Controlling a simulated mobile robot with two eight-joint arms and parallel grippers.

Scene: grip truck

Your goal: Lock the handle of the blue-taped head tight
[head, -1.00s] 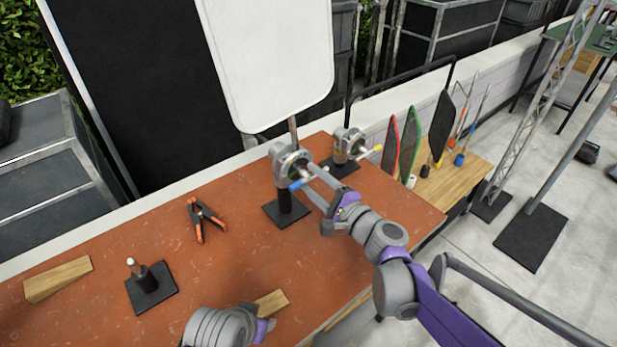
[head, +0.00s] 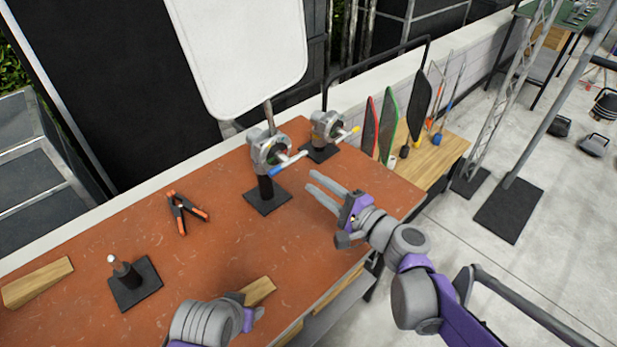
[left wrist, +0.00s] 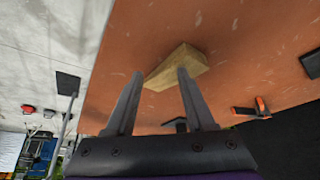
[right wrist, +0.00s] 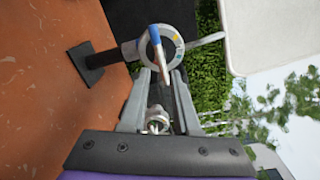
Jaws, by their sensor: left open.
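The blue-taped head (head: 262,150) is a grey clamp head on a black post and square base, with the white panel's (head: 240,55) rod at its top. Its handle (head: 276,171) is a slanting bar with a blue end at lower left. My right gripper (head: 309,180) is open and empty, to the right of the handle and apart from it. In the right wrist view the handle (right wrist: 154,36) lies across the head's round face, beyond the fingertips. My left gripper (head: 258,314) is low in the head view. In the left wrist view it is open (left wrist: 158,72) and empty.
A yellow-taped head (head: 325,125) stands behind to the right. An orange-tipped clamp (head: 184,212), a short post on a base (head: 135,284) and wooden wedges (head: 38,281) are on the red-brown table (head: 225,245). One wedge (left wrist: 180,65) lies in front of the left gripper.

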